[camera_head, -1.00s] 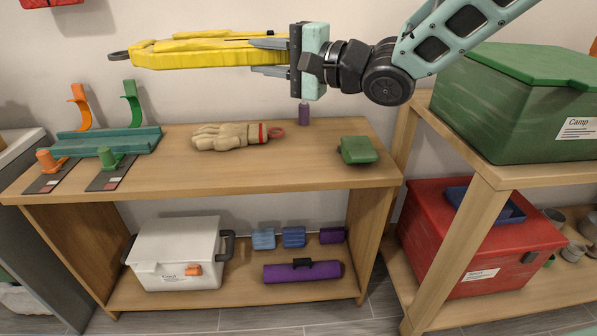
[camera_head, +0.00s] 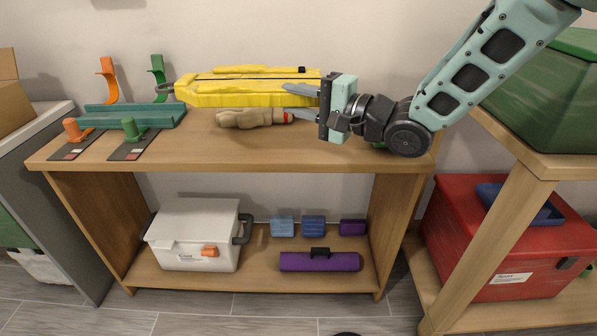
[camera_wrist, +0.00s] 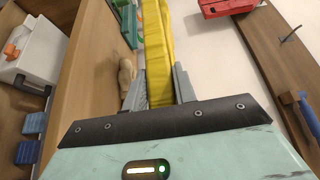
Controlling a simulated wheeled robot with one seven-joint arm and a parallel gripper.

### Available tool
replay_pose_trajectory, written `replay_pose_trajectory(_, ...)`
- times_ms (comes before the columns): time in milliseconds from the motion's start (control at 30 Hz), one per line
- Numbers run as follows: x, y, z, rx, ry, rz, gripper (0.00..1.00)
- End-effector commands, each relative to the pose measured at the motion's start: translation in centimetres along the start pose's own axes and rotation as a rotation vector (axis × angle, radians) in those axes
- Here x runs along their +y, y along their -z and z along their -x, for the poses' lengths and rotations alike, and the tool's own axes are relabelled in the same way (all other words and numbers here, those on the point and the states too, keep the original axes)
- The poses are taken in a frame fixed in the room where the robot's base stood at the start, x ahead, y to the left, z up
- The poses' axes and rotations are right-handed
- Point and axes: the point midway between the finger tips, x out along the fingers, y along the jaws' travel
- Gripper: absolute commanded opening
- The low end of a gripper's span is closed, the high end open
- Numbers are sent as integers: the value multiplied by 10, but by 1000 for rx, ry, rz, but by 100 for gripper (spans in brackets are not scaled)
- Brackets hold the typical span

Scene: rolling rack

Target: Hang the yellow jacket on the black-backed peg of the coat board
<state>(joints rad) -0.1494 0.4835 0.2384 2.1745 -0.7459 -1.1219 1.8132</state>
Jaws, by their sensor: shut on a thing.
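The yellow jacket (camera_head: 245,88) is a long, flat, folded shape, held roughly level in front of the wall over the bench, with a grey loop (camera_head: 167,88) at its left end. My gripper (camera_head: 284,101) is shut on the jacket's right end. The jacket also runs away between the fingers in the wrist view (camera_wrist: 154,45). The head view does not show the coat board. A wooden board (camera_wrist: 262,40) with a dark peg (camera_wrist: 291,34) and a blue piece (camera_wrist: 304,106) stands at the right of the wrist view; I cannot tell if it is the coat board.
On the bench top (camera_head: 200,155) are a teal tray (camera_head: 135,117), orange (camera_head: 108,80) and green (camera_head: 157,78) upright hooks, small pegs on dark plates, and a tan glove (camera_head: 250,119) partly hidden behind the jacket. A shelf with a red box (camera_head: 480,240) stands right.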

Motion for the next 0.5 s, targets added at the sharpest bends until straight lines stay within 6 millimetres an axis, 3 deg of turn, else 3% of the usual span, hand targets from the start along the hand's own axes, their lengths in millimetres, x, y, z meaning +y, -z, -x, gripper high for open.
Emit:
replay_pose_trajectory(33, 18, 0, 0, 0, 0, -2, 0)
replay_pose_trajectory(300, 83, 0, 0, -1, 0, -2, 0)
replay_pose_trajectory(500, 103, 0, 0, 0, 3, 1, 0)
